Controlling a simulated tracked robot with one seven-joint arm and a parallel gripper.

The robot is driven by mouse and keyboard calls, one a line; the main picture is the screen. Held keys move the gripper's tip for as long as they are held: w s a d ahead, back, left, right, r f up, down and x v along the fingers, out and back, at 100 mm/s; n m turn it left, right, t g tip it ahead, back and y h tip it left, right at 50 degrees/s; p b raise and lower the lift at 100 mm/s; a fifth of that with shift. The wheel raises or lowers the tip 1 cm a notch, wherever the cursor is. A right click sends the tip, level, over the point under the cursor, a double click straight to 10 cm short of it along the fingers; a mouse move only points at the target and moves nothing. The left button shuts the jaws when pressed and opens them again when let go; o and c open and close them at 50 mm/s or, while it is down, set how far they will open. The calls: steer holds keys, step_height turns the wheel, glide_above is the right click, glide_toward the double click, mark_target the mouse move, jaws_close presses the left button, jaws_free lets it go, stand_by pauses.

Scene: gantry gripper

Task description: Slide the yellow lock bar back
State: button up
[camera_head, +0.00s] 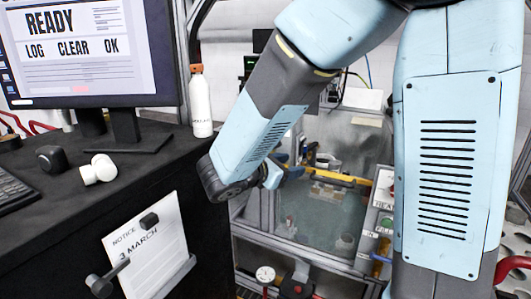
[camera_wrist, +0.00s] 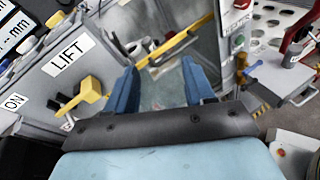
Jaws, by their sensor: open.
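The yellow lock bar (camera_head: 345,178) runs across the clear front of the enclosure, just right of my gripper (camera_head: 284,172) in the head view. In the wrist view the yellow bar (camera_wrist: 180,41) slants up to the right, ahead of the fingertips. My gripper (camera_wrist: 158,72) is open there, with two blue fingers apart and nothing between them. I cannot tell from these views how far the fingertips are from the bar. The bar's left end is partly hidden in the head view.
A yellow lever (camera_wrist: 85,96) beside the LIFT label (camera_wrist: 69,57) is left of my fingers. A panel with buttons (camera_head: 384,205) stands at the enclosure's right. A dark desk (camera_head: 150,190) with a monitor (camera_head: 85,50) and white bottle (camera_head: 200,105) is at the left.

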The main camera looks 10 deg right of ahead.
steer(key=w+a+f+n+t+y, duration=0.25)
steer(key=a+n+t, duration=0.4)
steer(key=a, duration=0.45)
steer(key=shift+g, duration=0.35)
steer(key=x, duration=1.3)
steer(key=shift+w+r, duration=0.2)
steer(key=shift+w, duration=0.25)
steer(key=shift+c, duration=0.2)
jaws_close()
